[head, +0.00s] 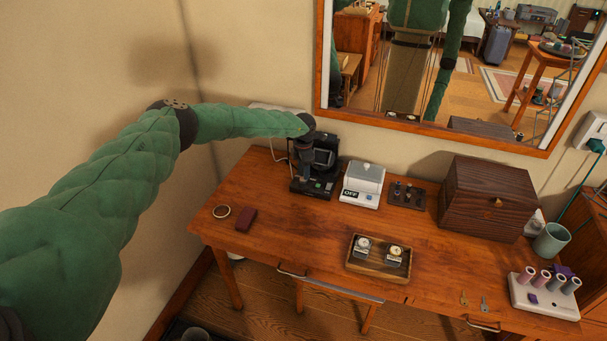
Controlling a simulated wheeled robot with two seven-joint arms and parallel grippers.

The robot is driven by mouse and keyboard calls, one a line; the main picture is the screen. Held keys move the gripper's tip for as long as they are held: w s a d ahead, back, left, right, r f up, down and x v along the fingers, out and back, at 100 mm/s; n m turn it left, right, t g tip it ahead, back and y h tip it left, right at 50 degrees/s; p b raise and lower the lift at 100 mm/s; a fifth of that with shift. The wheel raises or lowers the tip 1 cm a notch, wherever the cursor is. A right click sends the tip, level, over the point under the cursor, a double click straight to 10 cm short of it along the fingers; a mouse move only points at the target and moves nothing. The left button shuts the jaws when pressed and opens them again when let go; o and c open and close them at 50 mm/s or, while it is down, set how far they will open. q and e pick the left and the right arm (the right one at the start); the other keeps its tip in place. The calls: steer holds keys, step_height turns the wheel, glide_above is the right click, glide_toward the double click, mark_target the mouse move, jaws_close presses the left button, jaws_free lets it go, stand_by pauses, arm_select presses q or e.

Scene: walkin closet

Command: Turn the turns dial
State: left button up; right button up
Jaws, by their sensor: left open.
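A black boxy device (325,158) with a small screen and a green mark on its lower front stands at the back left of the wooden desk. My left arm reaches in from the left. My left gripper (303,174) points down at the left side of this device, with its jaws open. The gripper and wrist cover part of the device, and I cannot tell whether they touch it. No turns dial can be made out clearly. To the right stand a white unit labelled OFF (360,186) and a small dark plate with knobs (406,195). My right gripper is out of view.
A mirror (440,122) hangs behind.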

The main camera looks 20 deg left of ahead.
arm_select(q)
steer(key=shift+f+p, duration=0.55)
steer(key=shift+f, duration=1.35)
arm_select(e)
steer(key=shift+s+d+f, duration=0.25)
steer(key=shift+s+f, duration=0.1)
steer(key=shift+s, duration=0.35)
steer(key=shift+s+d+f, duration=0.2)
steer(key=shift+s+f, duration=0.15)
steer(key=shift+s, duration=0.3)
arm_select(q)
steer(key=c, duration=1)
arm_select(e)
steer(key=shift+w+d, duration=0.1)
